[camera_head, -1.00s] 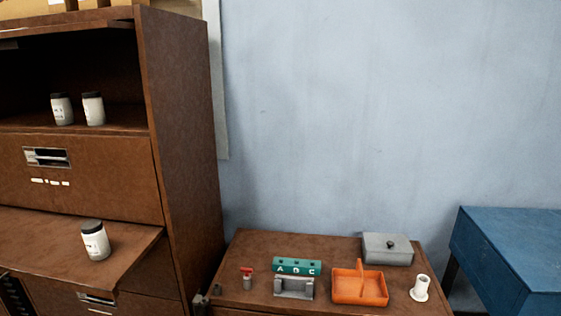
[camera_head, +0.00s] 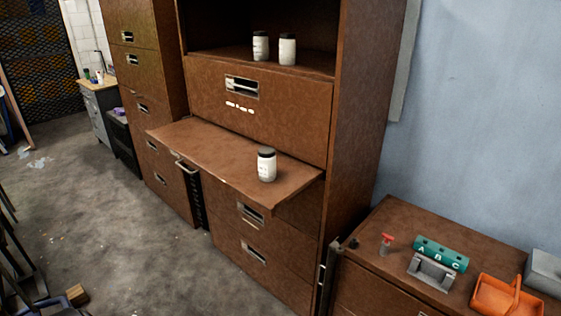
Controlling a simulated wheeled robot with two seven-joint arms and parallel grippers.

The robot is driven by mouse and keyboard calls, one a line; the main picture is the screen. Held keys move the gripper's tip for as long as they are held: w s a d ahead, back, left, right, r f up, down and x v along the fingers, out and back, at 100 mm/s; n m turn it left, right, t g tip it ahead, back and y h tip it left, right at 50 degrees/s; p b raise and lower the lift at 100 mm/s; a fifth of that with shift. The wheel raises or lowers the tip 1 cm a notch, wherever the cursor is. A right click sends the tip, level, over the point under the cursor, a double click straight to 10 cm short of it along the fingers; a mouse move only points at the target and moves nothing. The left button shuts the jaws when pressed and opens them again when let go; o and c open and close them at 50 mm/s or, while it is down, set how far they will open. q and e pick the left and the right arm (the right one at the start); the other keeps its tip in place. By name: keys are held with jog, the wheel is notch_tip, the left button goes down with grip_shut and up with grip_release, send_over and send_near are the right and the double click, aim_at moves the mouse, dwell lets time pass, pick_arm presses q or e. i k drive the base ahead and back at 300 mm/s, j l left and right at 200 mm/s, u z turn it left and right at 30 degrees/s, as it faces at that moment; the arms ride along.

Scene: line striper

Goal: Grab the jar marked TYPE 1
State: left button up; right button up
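Three white jars with dark lids are in view. One jar (camera_head: 267,165) stands upright on the pulled-out brown shelf of the cabinet. Two more, a left jar (camera_head: 261,47) and a right jar (camera_head: 287,49), stand side by side in the open upper compartment. Their labels are too small to read here, so I cannot tell which is marked TYPE 1. Neither of my grippers is in view.
The brown cabinet (camera_head: 357,150) has a pull-out shelf (camera_head: 215,152) jutting over the floor. At right, a low brown cabinet holds a green A-B-C block (camera_head: 440,254), a red-topped item (camera_head: 386,244), an orange tray (camera_head: 490,298) and a grey box (camera_head: 543,270). Grey floor (camera_head: 110,225) is open at left.

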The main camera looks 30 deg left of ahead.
aim_at(266, 155)
jog(key=i+j, duration=0.15)
jog(key=i, duration=0.2)
jog(key=i+j, duration=0.15)
jog(key=i, duration=0.2)
jog(key=i+j+u, duration=0.1)
jog(key=i, duration=0.3)
jog(key=j, duration=0.1)
